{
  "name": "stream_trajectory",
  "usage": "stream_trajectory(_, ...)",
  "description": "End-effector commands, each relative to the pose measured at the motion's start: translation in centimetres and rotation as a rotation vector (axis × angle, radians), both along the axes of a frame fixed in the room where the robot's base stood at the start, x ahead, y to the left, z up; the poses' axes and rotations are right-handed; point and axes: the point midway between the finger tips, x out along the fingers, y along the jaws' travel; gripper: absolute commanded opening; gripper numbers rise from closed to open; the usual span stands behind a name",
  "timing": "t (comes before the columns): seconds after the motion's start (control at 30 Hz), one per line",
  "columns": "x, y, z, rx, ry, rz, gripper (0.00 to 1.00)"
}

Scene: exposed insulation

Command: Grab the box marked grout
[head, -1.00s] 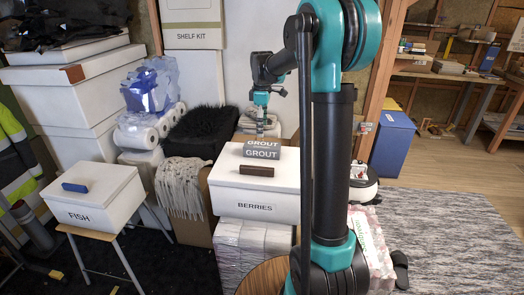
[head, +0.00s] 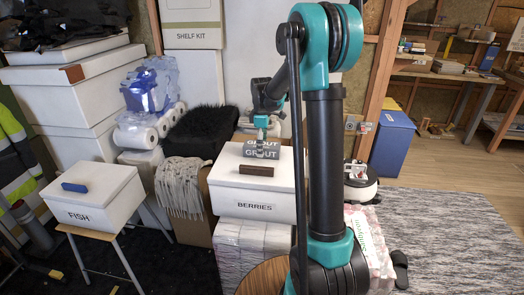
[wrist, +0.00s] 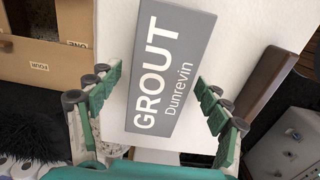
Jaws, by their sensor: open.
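The grey grout box (head: 253,153), with white lettering, lies on the white box marked BERRIES (head: 232,195). It also shows in the wrist view (wrist: 168,72), where its label reads GROUT Dunrevin. My gripper (head: 262,137) is above the grout box in the head view and covers part of its label. In the wrist view my gripper (wrist: 160,105) is open, with green-padded fingers on either side of the box's near end. A gap shows between the box and each finger. Whether the fingertips reach down to its sides I cannot tell.
A dark brown block (head: 257,171) lies close in front of the grout box on the same lid. A black furry bin (head: 203,130) stands to the left, and a white box marked FISH (head: 92,200) further left. A blue bin (head: 391,143) stands to the right.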

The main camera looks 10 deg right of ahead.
Motion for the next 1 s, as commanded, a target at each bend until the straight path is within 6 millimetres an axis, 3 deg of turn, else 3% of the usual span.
stream_trajectory(0.07,0.0,0.0,0.01,0.0,0.0,0.0,0.75)
stream_trajectory(0.63,0.0,0.0,0.03,0.0,0.0,0.0,0.06)
stream_trajectory(1.0,0.0,0.0,0.57,0.0,0.0,0.0,0.05)
